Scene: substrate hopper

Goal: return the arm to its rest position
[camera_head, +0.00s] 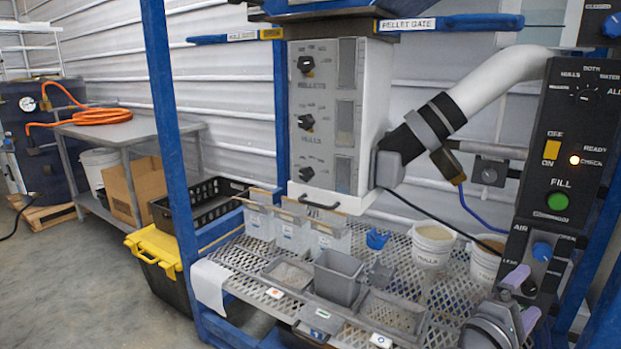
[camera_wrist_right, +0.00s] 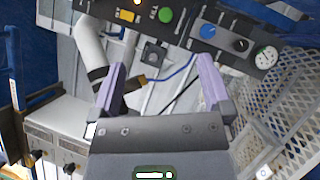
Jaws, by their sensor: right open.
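My right gripper (camera_head: 523,298) is at the lower right of the head view, in front of the control panel and over the right end of the mesh shelf. Its two purple fingers stand apart. In the right wrist view the gripper (camera_wrist_right: 160,83) is open, with nothing between the fingers. Behind them are the panel with its green fill button (camera_wrist_right: 166,15), a grey pipe and a blue cable. My left gripper is not in view.
The mesh shelf (camera_head: 240,258) holds trays, a grey bin (camera_head: 338,277), a blue scoop (camera_head: 377,239) and white buckets (camera_head: 432,247). The control panel (camera_head: 575,140) stands close by my right gripper. A blue post (camera_head: 172,150) rises at left.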

